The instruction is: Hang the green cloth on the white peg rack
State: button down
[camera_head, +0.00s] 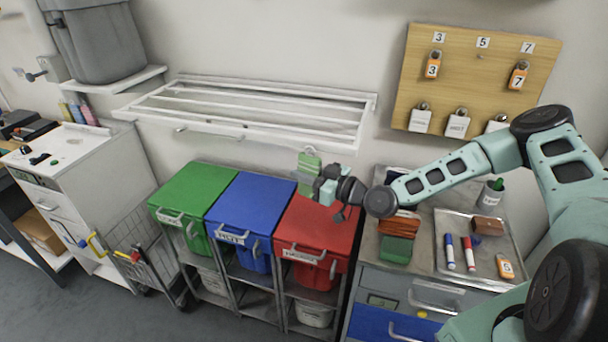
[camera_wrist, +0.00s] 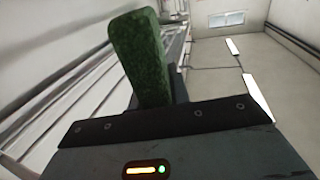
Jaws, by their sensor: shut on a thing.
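In the wrist view the cloth (camera_wrist: 140,55) is a dark green, textured strip rising above the gripper. The white rack (camera_head: 255,125) is on the wall to the left, with several long parallel bars. In the wrist view, white bars (camera_wrist: 60,85) run along the left. My gripper and the cloth are near the rack's right end, a little below its front edge, over the red bin. I see no contact between cloth and rack.
Green (camera_head: 193,192), blue (camera_head: 248,210) and red (camera_head: 318,232) lidded bins stand below the rack. A drawer unit right of them holds a dark green folded item (camera_head: 396,249) and a tray (camera_head: 447,222). A wooden key board (camera_head: 470,80) hangs at upper right.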

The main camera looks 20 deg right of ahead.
dwell(0.4)
jog(key=c, duration=1.3)
grip_release()
jog(key=shift+o, duration=0.2)
jog(key=b+v, duration=0.7)
jog(key=v, duration=0.9)
jog(key=s+a+f+n+g+h, duration=0.3)
jog(key=s+a+f+g+h, duration=0.2)
jog(key=s+a+f+g, duration=0.45)
jog(key=s+a+r+m+g+h, duration=0.1)
jog(key=s+a+r+g+h, duration=0.1)
jog(key=s+r, duration=0.5)
jog(key=s+a+r+m+g+h+b, duration=0.1)
jog(key=s+a+r+m+g+h, duration=0.1)
jog(key=s+a+r, duration=0.3)
notch_tip(320, 180, up, 2)
jog(key=s+h, duration=0.1)
jog(key=s, duration=0.2)
jog(key=shift+h, duration=0.4)
